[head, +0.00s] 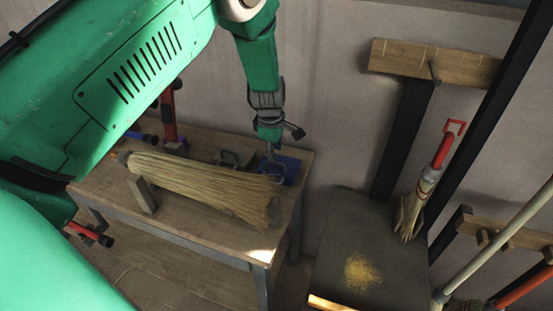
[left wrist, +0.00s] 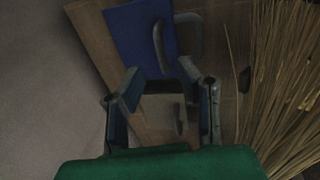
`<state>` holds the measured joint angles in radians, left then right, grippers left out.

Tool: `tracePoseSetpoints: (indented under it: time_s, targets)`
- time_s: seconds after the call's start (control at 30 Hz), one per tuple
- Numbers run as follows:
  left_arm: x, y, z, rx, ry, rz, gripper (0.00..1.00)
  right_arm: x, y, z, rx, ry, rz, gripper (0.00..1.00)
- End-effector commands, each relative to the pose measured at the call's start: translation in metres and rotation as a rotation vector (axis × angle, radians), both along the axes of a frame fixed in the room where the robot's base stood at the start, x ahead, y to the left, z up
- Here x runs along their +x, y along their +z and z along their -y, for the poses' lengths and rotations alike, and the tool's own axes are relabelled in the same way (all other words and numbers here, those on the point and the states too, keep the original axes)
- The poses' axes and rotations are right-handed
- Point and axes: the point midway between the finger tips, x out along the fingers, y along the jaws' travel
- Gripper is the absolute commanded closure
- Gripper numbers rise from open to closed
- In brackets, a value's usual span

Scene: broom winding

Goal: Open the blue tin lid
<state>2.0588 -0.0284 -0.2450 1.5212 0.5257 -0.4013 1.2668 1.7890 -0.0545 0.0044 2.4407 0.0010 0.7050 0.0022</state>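The blue tin lid (head: 291,166) is at the far right corner of the wooden workbench, partly hidden by my left gripper (head: 268,146). In the left wrist view the lid (left wrist: 138,32) is a flat blue panel with a grey curved handle (left wrist: 159,46). My left gripper (left wrist: 160,82) has its two fingers spread with a gap between them, near the lid's lower edge. Nothing is seen held. I cannot tell whether a finger touches the lid. A dim greyish area with a small dark part shows between the fingers. My right gripper is not in view.
A large straw broom head (head: 200,180) lies across the workbench (head: 180,218), close beside the tin; its bristles (left wrist: 290,80) fill the right of the wrist view. A grey handled object (head: 228,158) lies left of the tin. A dark seat (head: 345,235) with yellow bits stands right.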

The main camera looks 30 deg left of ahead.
Motion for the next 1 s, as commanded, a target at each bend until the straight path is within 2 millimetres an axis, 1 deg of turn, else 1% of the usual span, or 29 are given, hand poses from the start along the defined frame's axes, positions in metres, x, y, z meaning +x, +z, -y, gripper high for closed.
tracePoseSetpoints:
  time_s: [0.03,0.1,0.2,0.3,0.43,0.67,0.7,0.73,0.77,1.0]
  targets:
    - [0.001,-0.01,-0.001,0.0,0.001,0.0,0.7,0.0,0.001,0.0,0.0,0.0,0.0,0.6]
    - [0.003,-0.021,-0.002,-0.001,0.001,0.0,0.7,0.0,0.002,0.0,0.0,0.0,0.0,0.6]
    - [0.005,-0.033,-0.002,0.0,0.0,0.001,0.7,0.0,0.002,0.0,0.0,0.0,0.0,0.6]
    - [0.007,-0.04,-0.002,0.0,0.0,0.002,0.7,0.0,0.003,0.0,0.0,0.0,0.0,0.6]
    - [0.008,-0.044,-0.001,0.002,-0.001,0.002,0.7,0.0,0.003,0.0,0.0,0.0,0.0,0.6]
    - [0.008,-0.044,-0.001,0.002,-0.001,0.003,0.7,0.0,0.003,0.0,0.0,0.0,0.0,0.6]
    - [0.008,-0.044,-0.002,0.002,0.0,0.003,0.84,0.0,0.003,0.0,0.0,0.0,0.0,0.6]
    - [0.008,-0.045,-0.002,0.001,0.0,0.003,0.95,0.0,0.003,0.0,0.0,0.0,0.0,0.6]
    - [0.008,-0.045,-0.002,0.0,0.0,0.002,1.0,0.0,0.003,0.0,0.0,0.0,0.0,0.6]
    - [0.008,-0.044,-0.003,0.0,0.0,-0.001,1.0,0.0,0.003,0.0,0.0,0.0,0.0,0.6]
